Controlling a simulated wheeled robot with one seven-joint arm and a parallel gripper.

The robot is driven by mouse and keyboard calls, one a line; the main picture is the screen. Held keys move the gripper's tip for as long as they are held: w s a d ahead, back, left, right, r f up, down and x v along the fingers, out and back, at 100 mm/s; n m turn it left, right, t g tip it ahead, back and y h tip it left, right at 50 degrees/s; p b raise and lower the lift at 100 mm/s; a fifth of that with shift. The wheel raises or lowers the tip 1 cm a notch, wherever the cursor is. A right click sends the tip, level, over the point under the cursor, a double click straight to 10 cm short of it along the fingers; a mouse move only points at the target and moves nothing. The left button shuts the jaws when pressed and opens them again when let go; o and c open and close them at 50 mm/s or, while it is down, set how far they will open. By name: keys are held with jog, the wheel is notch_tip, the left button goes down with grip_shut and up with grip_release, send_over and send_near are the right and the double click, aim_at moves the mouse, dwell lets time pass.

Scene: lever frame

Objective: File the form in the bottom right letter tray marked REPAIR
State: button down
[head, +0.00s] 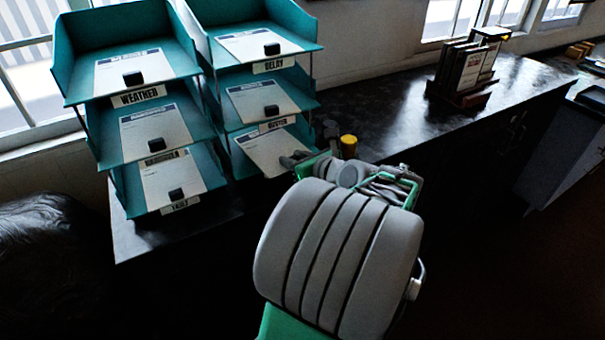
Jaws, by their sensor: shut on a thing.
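The form (262,150) is a white sheet with a dark header band. It lies inside the bottom right letter tray (240,170), which is teal. My gripper (293,160) is at the form's right front part and is shut on it. The exact grip point is small and partly hidden by my wrist.
Two teal tray stacks stand side by side on a dark glossy counter (390,110). Trays labelled WEATHER (139,94) and DELAY (273,64), among others, hold sheets with black blocks. A dark rack of binders (465,70) stands right. A yellow-capped item (348,145) is beside my wrist.

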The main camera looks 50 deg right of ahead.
aim_at(283, 154)
jog(key=x, duration=0.5)
jog(key=shift+w+d+r, duration=0.3)
jog(key=shift+w+d+f, duration=0.15)
jog(key=shift+w+f, duration=0.15)
jog(key=shift+w, duration=0.1)
jog(key=shift+f, duration=0.55)
jog(key=c, duration=1)
grip_release()
